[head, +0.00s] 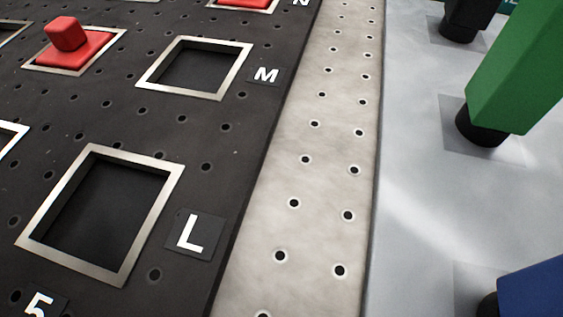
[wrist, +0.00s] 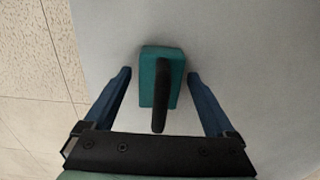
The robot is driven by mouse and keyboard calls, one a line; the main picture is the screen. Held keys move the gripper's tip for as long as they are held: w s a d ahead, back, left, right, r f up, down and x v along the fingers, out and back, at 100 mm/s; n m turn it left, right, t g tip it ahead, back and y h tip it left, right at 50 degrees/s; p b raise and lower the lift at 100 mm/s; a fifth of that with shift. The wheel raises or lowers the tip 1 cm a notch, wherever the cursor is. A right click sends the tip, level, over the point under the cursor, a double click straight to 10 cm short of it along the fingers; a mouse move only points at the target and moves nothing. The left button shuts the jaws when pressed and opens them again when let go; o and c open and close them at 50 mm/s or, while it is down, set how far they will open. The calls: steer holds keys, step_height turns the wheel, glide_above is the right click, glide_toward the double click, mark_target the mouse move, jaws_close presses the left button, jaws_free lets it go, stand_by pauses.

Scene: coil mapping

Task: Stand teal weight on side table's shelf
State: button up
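The teal weight (wrist: 163,66) is a block with a black handle or post (wrist: 159,95), seen from above in the wrist view. It appears over a plain grey surface (wrist: 240,40); whether it touches that surface, I cannot tell. My gripper (wrist: 159,75) is open, with one blue finger on each side of the weight and visible gaps between the fingers and the block. The head view does not show my gripper. I cannot tell whether the grey surface is the side table's shelf.
The head view shows a dark board (head: 200,140) with metal-framed square sockets and a red piece (head: 68,45). Beside it runs a perforated pale strip (head: 325,150). On the grey surface (head: 430,200) at right stand green (head: 520,75) and blue (head: 540,285) blocks. Pale floor tiles (wrist: 35,80) lie left in the wrist view.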

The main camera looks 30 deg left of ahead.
steer(key=shift+r, duration=0.1)
step_height(320, 180, up, 12)
steer(key=p, duration=0.7)
steer(key=shift+r, duration=0.1)
